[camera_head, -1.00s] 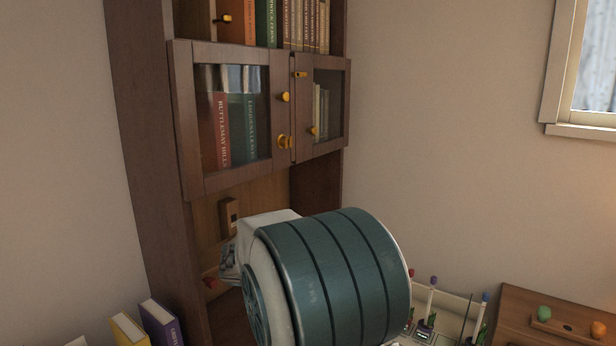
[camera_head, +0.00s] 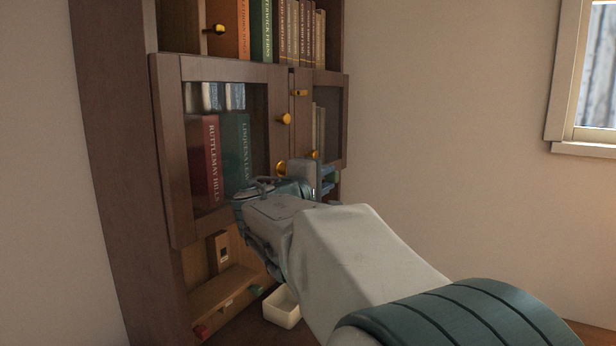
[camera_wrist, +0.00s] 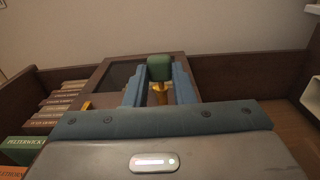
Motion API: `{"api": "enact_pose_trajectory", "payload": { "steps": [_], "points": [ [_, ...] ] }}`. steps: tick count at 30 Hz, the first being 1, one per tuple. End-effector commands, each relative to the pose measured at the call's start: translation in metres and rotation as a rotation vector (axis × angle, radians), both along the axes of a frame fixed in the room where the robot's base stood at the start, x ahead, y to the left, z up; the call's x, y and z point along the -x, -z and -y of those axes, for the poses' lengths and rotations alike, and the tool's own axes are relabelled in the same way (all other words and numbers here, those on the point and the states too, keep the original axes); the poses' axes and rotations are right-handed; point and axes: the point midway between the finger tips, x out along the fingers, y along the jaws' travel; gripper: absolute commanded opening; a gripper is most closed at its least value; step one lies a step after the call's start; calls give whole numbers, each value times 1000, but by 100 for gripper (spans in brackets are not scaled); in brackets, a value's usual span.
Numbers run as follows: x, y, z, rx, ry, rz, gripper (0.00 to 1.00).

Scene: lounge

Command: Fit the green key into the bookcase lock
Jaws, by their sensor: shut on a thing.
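The green key shows in the wrist view as a green block (camera_wrist: 159,68) between the two blue fingers of my gripper (camera_wrist: 158,84), which are shut on it. A brass part (camera_wrist: 160,93) shows just below the green block; I cannot tell whether it is the key's shaft or a fitting on the bookcase. In the head view, my gripper (camera_head: 326,176) is at the lower part of the bookcase (camera_head: 172,150) doors. Whether the key is in the lock cannot be seen.
Brass knobs (camera_head: 285,119) stand out from the glass doors. Books (camera_head: 290,35) fill the upper shelf. Below are an open shelf with a small wooden box (camera_head: 219,252) and a white container (camera_head: 282,307). A wall with a window (camera_head: 590,80) is at the right.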

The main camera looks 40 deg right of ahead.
Motion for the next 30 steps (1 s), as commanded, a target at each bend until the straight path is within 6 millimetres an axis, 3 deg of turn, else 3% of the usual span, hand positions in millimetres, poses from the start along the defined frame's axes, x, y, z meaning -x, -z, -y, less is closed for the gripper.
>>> {"api": "enact_pose_trajectory", "payload": {
  "steps": [15,30],
  "points": [
    [-36,1,-13,0,2,-1,1],
    [-42,0,-16,-1,2,0,1]
  ]
}}
